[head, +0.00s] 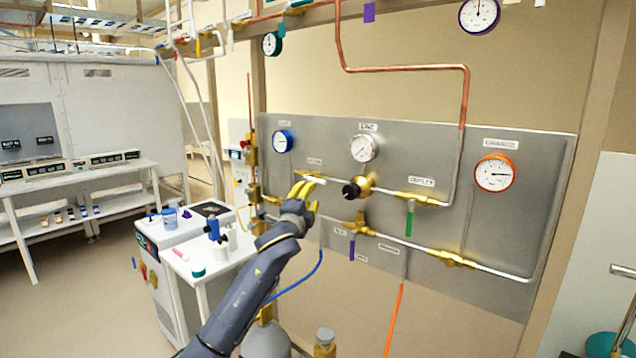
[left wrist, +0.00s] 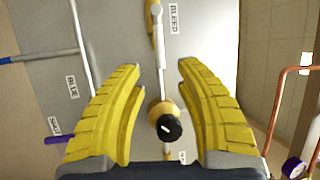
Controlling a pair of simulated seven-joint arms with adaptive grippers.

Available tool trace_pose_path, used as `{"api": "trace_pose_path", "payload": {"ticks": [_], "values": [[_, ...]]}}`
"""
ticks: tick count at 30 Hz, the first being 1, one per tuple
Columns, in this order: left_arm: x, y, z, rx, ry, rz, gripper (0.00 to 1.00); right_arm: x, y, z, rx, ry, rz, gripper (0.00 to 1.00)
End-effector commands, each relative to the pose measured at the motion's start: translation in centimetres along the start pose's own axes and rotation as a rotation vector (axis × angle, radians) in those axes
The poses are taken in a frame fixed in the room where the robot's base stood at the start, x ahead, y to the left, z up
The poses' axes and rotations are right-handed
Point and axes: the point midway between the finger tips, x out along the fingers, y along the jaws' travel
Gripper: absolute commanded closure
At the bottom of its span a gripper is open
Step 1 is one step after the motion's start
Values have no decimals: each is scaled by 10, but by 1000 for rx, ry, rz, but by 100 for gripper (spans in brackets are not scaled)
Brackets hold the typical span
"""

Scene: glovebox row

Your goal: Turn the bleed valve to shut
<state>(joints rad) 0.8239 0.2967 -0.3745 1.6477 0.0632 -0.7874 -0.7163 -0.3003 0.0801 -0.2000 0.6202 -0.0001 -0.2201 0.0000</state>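The bleed valve (head: 310,175) sits on the upper pipe of the grey panel, under a small label. In the left wrist view the BLEED label (left wrist: 173,18) is beside its white handle (left wrist: 160,42), which appears to lie along the pipe. My left gripper (head: 314,192) is open and empty in front of the panel, close to this valve. In the left wrist view its yellow fingers (left wrist: 160,66) are spread to either side of the pipe line. A black knob (left wrist: 168,128) on brass shows between them, nearer the palm. My right gripper is out of view.
The panel (head: 530,215) also carries several gauges, a green handle (head: 409,224) and a purple handle (head: 352,248). An orange hose (head: 394,318) hangs below. A white cart (head: 165,240) with small items stands left of my arm.

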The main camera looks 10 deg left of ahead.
Motion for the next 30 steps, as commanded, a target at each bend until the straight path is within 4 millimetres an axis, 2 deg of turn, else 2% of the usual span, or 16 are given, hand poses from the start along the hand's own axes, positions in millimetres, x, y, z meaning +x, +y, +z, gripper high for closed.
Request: {"api": "trace_pose_path", "payload": {"ticks": [6,15,21,30], "values": [[36,-1,0,0,0,0,65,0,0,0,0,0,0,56],[73,0,0,0,0,1,65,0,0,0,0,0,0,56],[88,0,0,0,0,1,65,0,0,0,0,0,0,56],[96,0,0,0,1,0,65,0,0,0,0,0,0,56]]}}
